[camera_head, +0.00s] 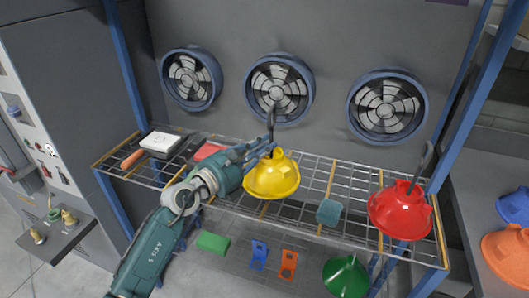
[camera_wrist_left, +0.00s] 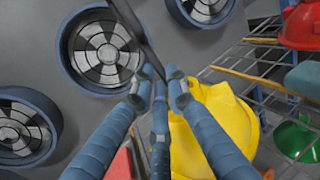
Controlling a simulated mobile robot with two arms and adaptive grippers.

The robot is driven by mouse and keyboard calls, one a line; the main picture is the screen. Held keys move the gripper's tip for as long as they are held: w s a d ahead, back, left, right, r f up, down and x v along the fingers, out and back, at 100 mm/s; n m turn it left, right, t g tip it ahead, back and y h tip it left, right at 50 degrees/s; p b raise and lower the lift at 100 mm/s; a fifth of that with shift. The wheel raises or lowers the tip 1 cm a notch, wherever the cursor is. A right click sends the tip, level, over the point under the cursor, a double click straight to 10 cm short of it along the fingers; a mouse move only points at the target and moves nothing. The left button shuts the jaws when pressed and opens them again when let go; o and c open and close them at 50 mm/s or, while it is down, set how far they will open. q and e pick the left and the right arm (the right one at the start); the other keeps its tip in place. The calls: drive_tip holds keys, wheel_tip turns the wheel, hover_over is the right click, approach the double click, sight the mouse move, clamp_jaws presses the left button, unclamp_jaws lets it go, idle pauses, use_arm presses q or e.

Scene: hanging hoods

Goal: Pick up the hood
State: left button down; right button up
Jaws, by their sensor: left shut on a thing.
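A yellow hood (camera_head: 272,178) with a dark hook on top is at the middle of the wire shelf. I cannot tell whether its rim touches the shelf. My left gripper (camera_head: 268,142) comes in from the left and is shut on the dark hook, just above the yellow dome. In the left wrist view the blue fingers (camera_wrist_left: 160,88) close around the dark hook (camera_wrist_left: 138,32), with the yellow hood (camera_wrist_left: 222,125) right behind them. A red hood (camera_head: 402,212) with its own hook sits at the shelf's right end. My right gripper is not seen.
The wire shelf (camera_head: 340,188) also holds a teal block (camera_head: 330,212), a white box (camera_head: 161,142) and an orange-handled tool (camera_head: 132,159). A green hood (camera_head: 346,277) is below. Three round fans (camera_head: 278,88) are on the wall behind. Blue posts (camera_head: 462,115) flank the shelf.

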use_arm(q)
wheel_tip(320, 180, up, 18)
drive_tip(key=shift+f, duration=0.2)
idle(0.5)
